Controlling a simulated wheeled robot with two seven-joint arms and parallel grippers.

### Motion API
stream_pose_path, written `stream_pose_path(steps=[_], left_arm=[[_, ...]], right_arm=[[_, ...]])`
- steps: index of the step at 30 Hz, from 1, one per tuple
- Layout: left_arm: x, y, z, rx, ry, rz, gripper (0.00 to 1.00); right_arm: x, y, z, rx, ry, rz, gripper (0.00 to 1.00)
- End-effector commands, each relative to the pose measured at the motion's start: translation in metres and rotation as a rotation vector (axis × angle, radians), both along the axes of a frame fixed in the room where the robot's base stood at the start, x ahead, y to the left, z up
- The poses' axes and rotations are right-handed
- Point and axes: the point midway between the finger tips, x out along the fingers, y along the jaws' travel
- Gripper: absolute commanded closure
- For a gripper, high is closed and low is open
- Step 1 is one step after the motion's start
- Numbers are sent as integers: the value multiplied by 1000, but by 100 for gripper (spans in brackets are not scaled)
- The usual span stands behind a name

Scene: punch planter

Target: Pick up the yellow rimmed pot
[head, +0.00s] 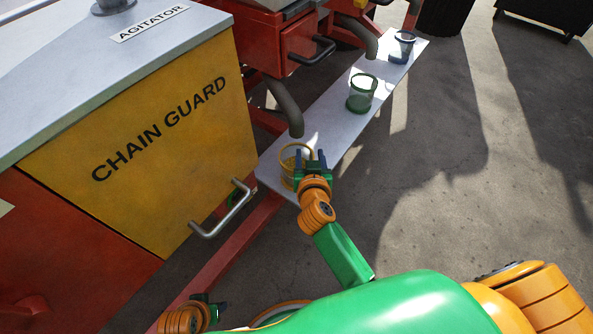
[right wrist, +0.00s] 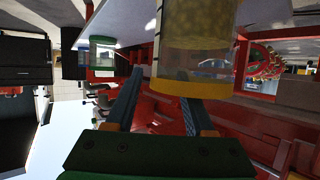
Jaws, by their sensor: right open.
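The yellow rimmed pot (head: 285,168) is a clear cup near the front end of the white shelf (head: 335,115). My right gripper (head: 310,158) is open at the pot's right side in the head view. In the right wrist view, which looks upside down, the pot (right wrist: 193,50) shows its yellow rim low and tan contents above. The right fingers (right wrist: 152,85) point toward it, with nothing held; whether they touch it is unclear. My left gripper (head: 218,306) is low at the left, away from the shelf, its jaws too small to judge.
A green rimmed pot (head: 362,92) and a dark blue rimmed pot (head: 402,46) stand farther along the shelf. Grey spouts (head: 286,106) hang over the shelf's left side. A yellow chain guard (head: 150,140) with a handle (head: 222,212) stands left. Concrete floor lies open right.

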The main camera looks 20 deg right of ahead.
Motion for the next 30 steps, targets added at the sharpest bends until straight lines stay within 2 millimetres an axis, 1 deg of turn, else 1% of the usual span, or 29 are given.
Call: stream_pose_path(steps=[2, 3, 5, 6, 9, 30], left_arm=[[0, 0, 0, 0, 0, 0, 50], [0, 0, 0, 0, 0, 0, 50], [0, 0, 0, 0, 0, 0, 50], [0, 0, 0, 0, 0, 0, 50], [0, 0, 0, 0, 0, 0, 50], [0, 0, -1, 0, 0, -1, 50]], right_arm=[[0, 0, 0, 0, 0, 0, 46], [0, 0, 0, 0, 0, 0, 49], [0, 0, 0, 0, 0, 0, 65], [0, 0, 0, 0, 0, 0, 76], [0, 0, 0, 0, 0, 0, 100], [0, 0, 0, 0, 0, 0, 100]])
